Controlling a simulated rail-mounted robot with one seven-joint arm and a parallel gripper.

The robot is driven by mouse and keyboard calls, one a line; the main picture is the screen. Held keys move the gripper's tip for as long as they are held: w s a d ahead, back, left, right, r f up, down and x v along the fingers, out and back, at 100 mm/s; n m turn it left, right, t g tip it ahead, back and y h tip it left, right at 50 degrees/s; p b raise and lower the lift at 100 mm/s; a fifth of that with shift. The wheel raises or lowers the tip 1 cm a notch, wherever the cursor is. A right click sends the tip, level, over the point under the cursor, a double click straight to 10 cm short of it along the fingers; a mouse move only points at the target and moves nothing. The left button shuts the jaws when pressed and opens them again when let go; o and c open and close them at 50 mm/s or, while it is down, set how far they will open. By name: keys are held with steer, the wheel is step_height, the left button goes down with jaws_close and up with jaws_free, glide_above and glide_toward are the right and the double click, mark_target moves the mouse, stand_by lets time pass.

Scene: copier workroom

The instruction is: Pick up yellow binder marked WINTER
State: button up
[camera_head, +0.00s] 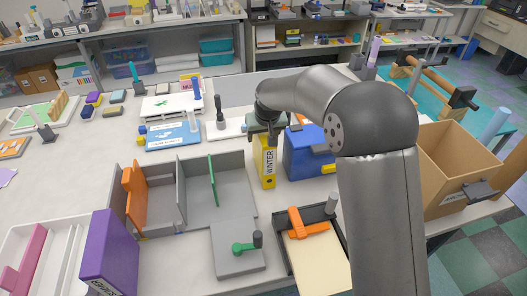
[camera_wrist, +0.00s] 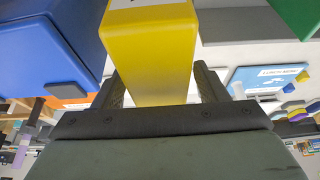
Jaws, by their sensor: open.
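The yellow binder (camera_head: 268,168) stands upright on the table, with a white label reading WINTER on its spine. My gripper (camera_head: 268,125) is above it, pointing down over its top end. In the wrist view the yellow binder (camera_wrist: 150,50) lies between the two dark fingers of my gripper (camera_wrist: 160,88). The fingers are open, one on each side of it, with a gap showing at least on the right. Whether either finger touches it is hard to tell.
A blue box (camera_head: 308,155) stands close to the right of the binder. A grey divided tray (camera_head: 235,190) with a green divider is to its left. A purple binder (camera_head: 110,255) stands front left. A cardboard box (camera_head: 455,170) is at the right, beyond my arm.

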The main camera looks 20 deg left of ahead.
steer(key=shift+f+b, duration=0.2)
steer(key=shift+b, duration=0.1)
stand_by(0.4)
jaws_close()
